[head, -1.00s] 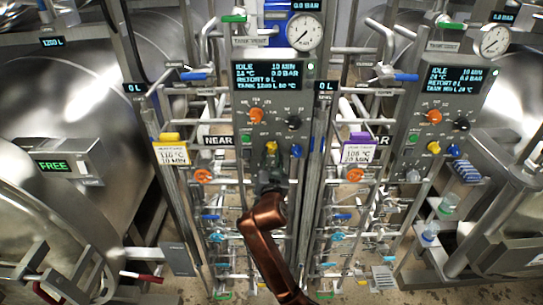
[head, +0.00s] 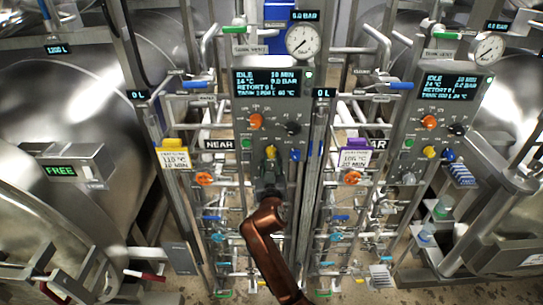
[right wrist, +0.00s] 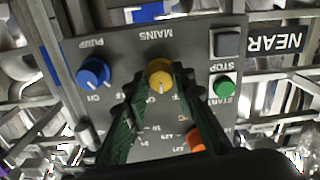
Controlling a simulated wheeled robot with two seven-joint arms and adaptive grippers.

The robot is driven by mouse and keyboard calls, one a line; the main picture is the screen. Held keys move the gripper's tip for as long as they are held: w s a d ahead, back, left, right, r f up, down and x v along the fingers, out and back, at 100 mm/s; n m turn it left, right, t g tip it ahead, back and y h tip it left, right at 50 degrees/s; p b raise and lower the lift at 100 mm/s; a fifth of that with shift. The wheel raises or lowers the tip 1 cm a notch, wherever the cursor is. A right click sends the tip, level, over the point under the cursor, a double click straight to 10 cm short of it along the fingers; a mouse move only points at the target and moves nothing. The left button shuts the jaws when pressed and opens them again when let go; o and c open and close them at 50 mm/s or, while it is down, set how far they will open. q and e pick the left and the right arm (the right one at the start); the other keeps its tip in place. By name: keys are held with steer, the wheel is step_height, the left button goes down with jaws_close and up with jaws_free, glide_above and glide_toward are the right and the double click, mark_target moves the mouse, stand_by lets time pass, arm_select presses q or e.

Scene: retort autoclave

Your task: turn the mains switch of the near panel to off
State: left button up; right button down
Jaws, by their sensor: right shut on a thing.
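The near panel (head: 240,165) is the grey box in the middle of the head view, beside a NEAR sign. Its mains switch (head: 270,152) is a yellow knob low on the panel face. In the right wrist view, which shows the panel upside down, the mains switch (right wrist: 159,70) lies by the MAINS label, its white pointer mark towards the picture's bottom. My right gripper (right wrist: 161,82) has its green fingers on either side of the knob, shut on it. In the head view my right gripper (head: 270,174) is just below the knob. My left gripper is not in view.
A blue pump knob (right wrist: 93,72), a green start button (right wrist: 223,86) and an orange knob (right wrist: 196,139) are close to the fingers. A second, similar panel (head: 411,150) stands to the right. Pipes and valves crowd the space below.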

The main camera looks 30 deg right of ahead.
steer(key=n+p, duration=0.2)
steer(key=n, duration=0.1)
steer(key=n+p, duration=0.1)
steer(key=shift+r+n, duration=0.25)
steer(key=shift+n, duration=0.05)
steer(key=shift+f+n+p, duration=0.1)
steer(key=shift+n+p, duration=1.15)
steer(key=shift+n, duration=0.15)
steer(key=c, duration=1.6)
jaws_free()
steer(key=v, duration=1.2)
steer(key=shift+s+d, duration=0.1)
steer(key=shift+f, duration=0.1)
